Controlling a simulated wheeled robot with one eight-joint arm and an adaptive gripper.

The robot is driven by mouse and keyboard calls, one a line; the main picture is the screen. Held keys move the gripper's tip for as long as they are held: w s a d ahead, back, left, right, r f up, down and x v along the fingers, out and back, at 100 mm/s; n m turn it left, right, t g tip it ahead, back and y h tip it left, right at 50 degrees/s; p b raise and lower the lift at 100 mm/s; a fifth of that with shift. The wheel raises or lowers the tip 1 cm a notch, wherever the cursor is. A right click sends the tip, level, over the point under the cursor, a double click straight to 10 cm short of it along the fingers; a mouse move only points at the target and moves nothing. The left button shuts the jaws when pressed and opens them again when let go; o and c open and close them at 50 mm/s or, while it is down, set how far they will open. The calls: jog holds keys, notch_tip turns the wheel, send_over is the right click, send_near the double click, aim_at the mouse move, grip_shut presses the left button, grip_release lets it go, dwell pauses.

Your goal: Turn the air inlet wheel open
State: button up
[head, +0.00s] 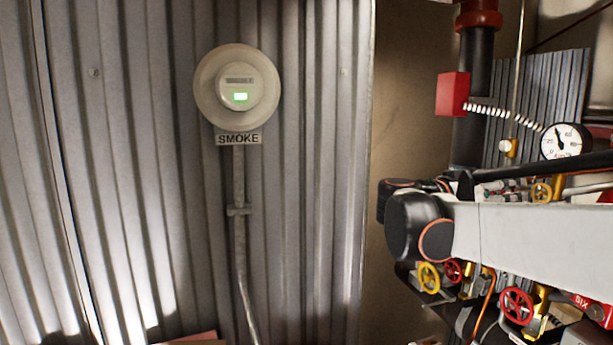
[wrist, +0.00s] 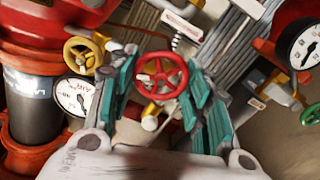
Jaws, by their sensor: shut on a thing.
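A red handwheel (wrist: 160,75) with spokes sits between the teal fingers of my gripper (wrist: 152,88) in the wrist view. The fingers are shut on the wheel, one at each side of its rim. No label in view tells me for certain that this is the air inlet wheel. In the head view my arm crosses the right side in front of the pipework, and my gripper cannot be made out there. Red handwheels (head: 517,306) and a yellow handwheel (head: 429,276) show below my arm.
A yellow handwheel (wrist: 83,56) and a gauge (wrist: 72,96) are close left of my gripper. Another gauge (wrist: 305,48) and a green handwheel (wrist: 313,115) are at the right. A smoke detector (head: 238,88) hangs on the corrugated wall (head: 120,170).

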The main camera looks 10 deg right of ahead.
jog(key=n+b, duration=0.1)
jog(key=n, duration=0.4)
jog(key=n+b, duration=0.1)
jog(key=n, duration=0.3)
jog(key=shift+a, duration=0.1)
jog(key=n+b, duration=0.1)
jog(key=n, duration=0.4)
jog(key=shift+f, duration=0.1)
jog(key=n+b, duration=0.1)
jog(key=n, duration=0.3)
jog(key=shift+n, duration=0.3)
jog(key=n, duration=0.3)
jog(key=shift+n+b, duration=0.3)
jog(key=n, duration=0.4)
jog(key=shift+s+n, duration=0.2)
jog(key=shift+n, duration=0.1)
jog(key=n+b, duration=0.1)
jog(key=n, duration=0.3)
jog(key=shift+s+a+f, duration=0.1)
jog(key=shift+s, duration=0.05)
jog(key=shift+f+n, duration=0.1)
jog(key=shift+n, duration=2)
